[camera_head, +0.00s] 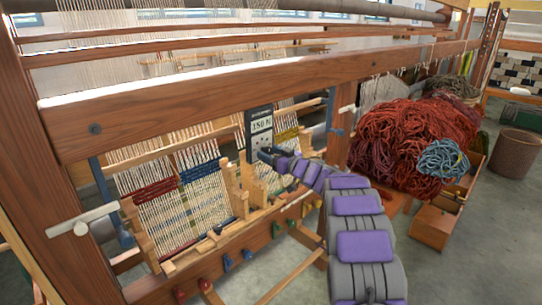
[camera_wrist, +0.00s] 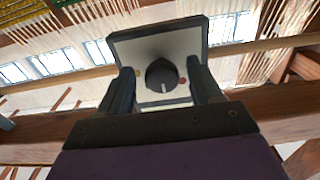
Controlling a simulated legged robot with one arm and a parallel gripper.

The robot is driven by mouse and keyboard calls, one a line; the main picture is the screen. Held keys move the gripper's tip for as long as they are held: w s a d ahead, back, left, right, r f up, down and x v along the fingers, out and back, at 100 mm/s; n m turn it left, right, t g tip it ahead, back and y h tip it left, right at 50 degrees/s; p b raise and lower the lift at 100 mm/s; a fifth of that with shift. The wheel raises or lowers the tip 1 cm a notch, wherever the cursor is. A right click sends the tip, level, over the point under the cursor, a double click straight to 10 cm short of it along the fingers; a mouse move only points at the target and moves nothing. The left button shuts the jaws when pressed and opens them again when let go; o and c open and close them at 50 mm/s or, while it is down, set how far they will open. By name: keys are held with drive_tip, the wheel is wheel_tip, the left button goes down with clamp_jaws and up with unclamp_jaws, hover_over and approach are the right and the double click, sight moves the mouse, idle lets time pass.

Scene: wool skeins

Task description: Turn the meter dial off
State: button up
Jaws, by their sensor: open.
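The meter (camera_head: 261,127) is a small dark-framed box with a white face and a dark-lettered readout, mounted on the wooden loom. In the wrist view the meter (camera_wrist: 125,47) fills the upper middle. Its round black dial (camera_wrist: 162,77) has a white mark pointing down in the picture. A small red spot is on the face right of the dial and a yellowish one is left of it. My gripper (camera_wrist: 160,72) is open, with one dark finger on each side of the dial. In the head view my gripper (camera_head: 266,154) is at the meter's lower part and hides some of it. Contact cannot be told.
The loom's thick wooden beam (camera_head: 250,75) runs above my arm, and warp threads (camera_head: 175,185) hang behind. Wooden loom parts (camera_head: 240,190) stand left of my arm. A pile of red wool (camera_head: 410,135) and a blue skein (camera_head: 442,159) lie right. A wicker basket (camera_head: 513,153) stands farther right.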

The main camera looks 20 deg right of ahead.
drive_tip(key=shift+c, duration=0.2)
drive_tip(key=c, duration=1)
drive_tip(key=shift+n, duration=0.3)
drive_tip(key=n+p, duration=0.1)
drive_tip(key=n, duration=0.5)
drive_tip(key=shift+d+n, duration=0.1)
drive_tip(key=shift+n, duration=0.2)
drive_tip(key=n+b, duration=0.2)
drive_tip(key=n, duration=0.2)
drive_tip(key=shift+f+n, duration=0.15)
drive_tip(key=shift+n, duration=0.15)
drive_tip(key=shift+n+b, duration=1.1)
drive_tip(key=shift+n, duration=0.9)
